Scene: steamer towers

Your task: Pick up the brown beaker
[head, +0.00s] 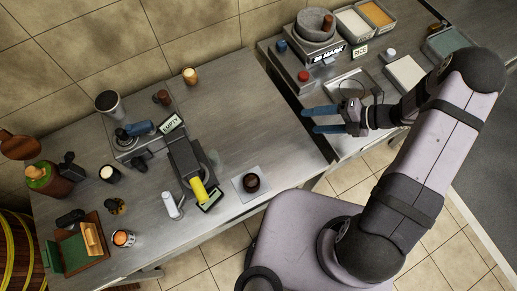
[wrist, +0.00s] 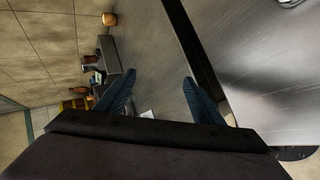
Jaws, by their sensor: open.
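A small dark brown cup (head: 252,183), which looks like the brown beaker, stands on a pale square mat (head: 238,187) near the front right of the left counter. A tan-orange cup (head: 189,76) stands at the back of that counter and also shows in the wrist view (wrist: 109,19). My gripper (head: 308,120) is open and empty, with its blue fingers over the gap between the two counters. It is up and to the right of the dark cup, apart from it. The wrist view shows the spread fingers (wrist: 159,78) with nothing between them; the dark cup is not visible there.
A dark machine with a yellow-ended handle (head: 198,190) stands left of the mat. A white bottle (head: 172,206) is beside it. A scale with a stone bowl (head: 315,25) and ingredient trays (head: 355,24) fill the right counter. The left counter's right end (head: 270,125) is clear.

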